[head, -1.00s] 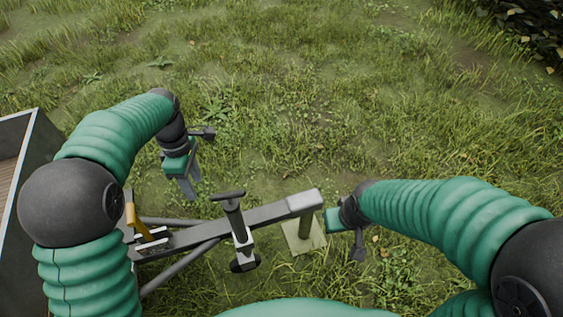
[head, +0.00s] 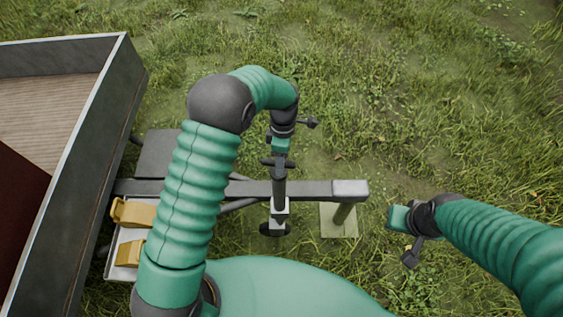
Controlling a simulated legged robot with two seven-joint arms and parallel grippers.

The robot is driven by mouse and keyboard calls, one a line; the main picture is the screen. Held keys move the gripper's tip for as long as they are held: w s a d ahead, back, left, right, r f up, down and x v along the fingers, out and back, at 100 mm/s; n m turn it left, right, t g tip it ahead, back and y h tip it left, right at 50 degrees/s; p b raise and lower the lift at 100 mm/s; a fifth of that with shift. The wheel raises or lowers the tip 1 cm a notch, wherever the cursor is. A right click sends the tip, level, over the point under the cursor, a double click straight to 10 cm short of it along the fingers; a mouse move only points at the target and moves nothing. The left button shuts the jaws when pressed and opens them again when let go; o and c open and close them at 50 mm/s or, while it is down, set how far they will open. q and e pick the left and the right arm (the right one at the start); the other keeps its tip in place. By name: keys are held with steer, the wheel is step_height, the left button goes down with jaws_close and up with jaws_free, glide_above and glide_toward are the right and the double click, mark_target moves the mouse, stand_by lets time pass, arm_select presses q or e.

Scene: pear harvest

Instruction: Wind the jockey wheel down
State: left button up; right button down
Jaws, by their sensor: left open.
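The jockey wheel (head: 279,190) stands upright on the trailer drawbar (head: 320,190), a dark post in a pale clamp. Its dark crank handle (head: 279,163) is at the top and the small black wheel (head: 275,230) shows below. My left gripper (head: 280,152) is at the handle's far side, very close to it in the picture. Its fingers are mostly hidden, so I cannot tell whether they touch the handle. My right gripper (head: 392,218) hangs off to the right of the drawbar's end, apart from the jockey wheel; its fingers do not show clearly.
The trailer bed (head: 50,110) with its metal side wall fills the left. Yellow chocks (head: 132,212) sit on the frame beside it. A prop post (head: 343,212) stands on a square pad (head: 338,231) under the drawbar's end. Open grass lies beyond and to the right.

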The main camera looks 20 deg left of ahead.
arm_select(q)
steer(key=shift+s+a+f, duration=0.2)
steer(key=shift+a+f, duration=0.1)
steer(key=shift+f, duration=0.25)
steer(key=shift+w+a+f, duration=0.1)
steer(key=shift+a, duration=0.1)
steer(key=shift+d, duration=0.3)
steer(key=c, duration=0.8)
jaws_close()
arm_select(e)
steer(key=shift+a+r, duration=0.1)
steer(key=shift+a, duration=0.25)
steer(key=shift+r, duration=0.1)
